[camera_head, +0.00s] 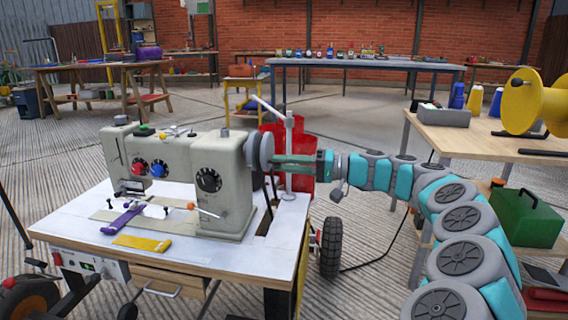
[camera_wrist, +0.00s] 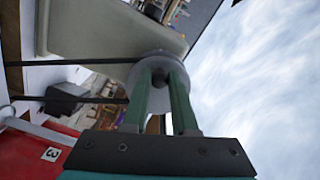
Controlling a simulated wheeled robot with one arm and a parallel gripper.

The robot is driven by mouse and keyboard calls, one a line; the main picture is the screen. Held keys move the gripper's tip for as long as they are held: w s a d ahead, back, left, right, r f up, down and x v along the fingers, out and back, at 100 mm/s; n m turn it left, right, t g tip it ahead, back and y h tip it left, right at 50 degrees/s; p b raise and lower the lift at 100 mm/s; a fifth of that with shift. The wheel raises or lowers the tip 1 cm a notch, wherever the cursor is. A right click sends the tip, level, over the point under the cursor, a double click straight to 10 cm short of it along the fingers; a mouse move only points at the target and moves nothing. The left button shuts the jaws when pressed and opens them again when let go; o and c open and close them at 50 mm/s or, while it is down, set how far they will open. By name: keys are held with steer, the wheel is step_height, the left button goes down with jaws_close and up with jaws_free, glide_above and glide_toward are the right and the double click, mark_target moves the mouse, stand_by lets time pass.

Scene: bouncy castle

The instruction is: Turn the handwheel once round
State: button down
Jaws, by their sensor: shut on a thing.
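The handwheel (camera_head: 251,150) is a grey disc on the right end of a beige sewing machine (camera_head: 220,190), which stands on a white-topped table (camera_head: 70,222). My gripper (camera_head: 274,161) reaches it from the right, its green fingers lying roughly level. In the wrist view, the two fingers of my gripper (camera_wrist: 162,76) close around the middle part of the handwheel (camera_wrist: 136,74). The exact contact at the fingertips is partly hidden. The wheel's rim shows around the fingers.
A white post (camera_head: 289,140) with a slanted rod stands just behind my gripper, before a red object (camera_head: 305,165). A purple piece (camera_head: 122,218) and a yellow piece (camera_head: 142,243) lie on the table. A wooden bench (camera_head: 465,138) with a yellow spool (camera_head: 535,100) stands at right.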

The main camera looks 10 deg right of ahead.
steer(key=shift+w+f+n, duration=0.1)
steer(key=shift+f+n, duration=0.05)
steer(key=shift+n, duration=0.45)
steer(key=c, duration=0.7)
jaws_free()
steer(key=shift+d, duration=0.1)
steer(key=p+v, duration=0.1)
steer(key=v, duration=0.6)
steer(key=shift+d, duration=0.3)
